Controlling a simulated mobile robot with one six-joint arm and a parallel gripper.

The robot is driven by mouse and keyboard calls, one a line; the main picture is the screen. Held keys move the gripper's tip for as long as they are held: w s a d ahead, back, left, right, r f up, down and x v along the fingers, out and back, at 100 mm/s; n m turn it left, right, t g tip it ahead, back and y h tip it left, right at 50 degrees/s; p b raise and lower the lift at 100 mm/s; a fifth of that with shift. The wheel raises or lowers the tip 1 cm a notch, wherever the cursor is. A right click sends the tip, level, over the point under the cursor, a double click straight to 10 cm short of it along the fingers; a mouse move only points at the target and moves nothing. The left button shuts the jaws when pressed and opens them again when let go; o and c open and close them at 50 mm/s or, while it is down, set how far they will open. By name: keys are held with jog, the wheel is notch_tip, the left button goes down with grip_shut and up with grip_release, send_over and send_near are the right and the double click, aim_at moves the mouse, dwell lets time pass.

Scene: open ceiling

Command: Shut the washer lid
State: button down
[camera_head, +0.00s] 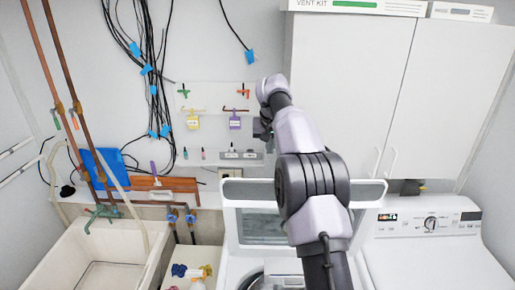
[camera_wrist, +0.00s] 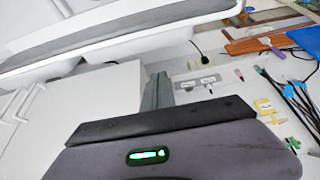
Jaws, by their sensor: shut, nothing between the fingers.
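The washer lid (camera_head: 260,227) is raised, a white frame around a grey window, above the open top of the washer (camera_head: 232,273) in the head view. My arm crosses in front of the lid and hides part of it. My gripper (camera_head: 266,143) is beyond and above the lid's top edge, close to the wall. In the wrist view the lid (camera_wrist: 110,38) spans the upper left as a white panel with a grey strip. My gripper (camera_wrist: 157,90) is shut and empty there, with a visible gap to the lid.
A second white machine (camera_head: 430,250) with a dial stands at the right, and a sink (camera_head: 95,255) at the left. White cabinets (camera_head: 345,90) hang above the machines.

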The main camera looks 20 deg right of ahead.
jog(key=shift+d+f, duration=0.15)
jog(key=shift+f, duration=2.2)
jog(key=shift+d+f, duration=0.1)
jog(key=shift+f, duration=2.35)
